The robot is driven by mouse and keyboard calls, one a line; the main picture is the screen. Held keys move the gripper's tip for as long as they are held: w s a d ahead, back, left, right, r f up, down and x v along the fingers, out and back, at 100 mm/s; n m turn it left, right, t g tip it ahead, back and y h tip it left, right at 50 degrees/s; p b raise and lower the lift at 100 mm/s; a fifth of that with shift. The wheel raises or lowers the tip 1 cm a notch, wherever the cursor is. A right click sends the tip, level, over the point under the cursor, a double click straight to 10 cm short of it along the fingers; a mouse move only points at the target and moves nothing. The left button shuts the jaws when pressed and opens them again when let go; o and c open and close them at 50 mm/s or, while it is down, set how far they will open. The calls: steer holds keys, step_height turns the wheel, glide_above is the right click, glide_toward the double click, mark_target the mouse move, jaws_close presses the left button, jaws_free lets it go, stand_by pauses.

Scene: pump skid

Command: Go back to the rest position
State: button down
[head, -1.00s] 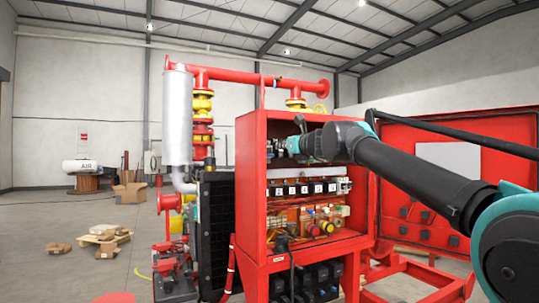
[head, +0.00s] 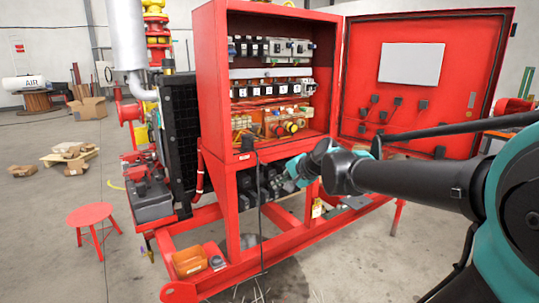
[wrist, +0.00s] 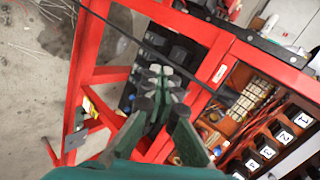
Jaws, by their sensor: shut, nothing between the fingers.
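My gripper (wrist: 161,72) is shut and empty, its pale fingertips together in the wrist view. In the head view my gripper (head: 292,176) is small and partly blended with the dark parts behind it. It hangs in front of the open red cabinet (head: 213,75), below its row of numbered switches (head: 270,92). My arm reaches in from the right, bent at a dark joint. In the wrist view the numbered switches (wrist: 268,152) lie to the lower right of the fingers. I cannot tell how far the fingertips are from the frame.
The cabinet door (head: 410,105) stands open on the right, behind my arm. Red skid rails (head: 265,250) run below. A black cable (head: 261,215) hangs down the cabinet front. A red stool (head: 90,214) stands left, with open floor around it. An orange bin (head: 187,262) sits on the skid.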

steer(key=s+d+f+n+g+h, duration=0.2)
steer(key=s+d+f+n+h, duration=0.1)
steer(key=s+d+f, duration=0.5)
steer(key=s+d+f+n+g+h, duration=0.1)
steer(key=s+d+f+n+h, duration=0.2)
steer(key=s+d+f+n, duration=0.2)
steer(key=s+d+f, duration=0.3)
steer(key=s+f, duration=0.4)
steer(key=f, duration=0.3)
steer(key=shift+s+f+g+h, duration=0.2)
steer(key=shift+s+g+h, duration=0.1)
steer(key=shift+s+g, duration=0.1)
steer(key=shift+d, duration=0.1)
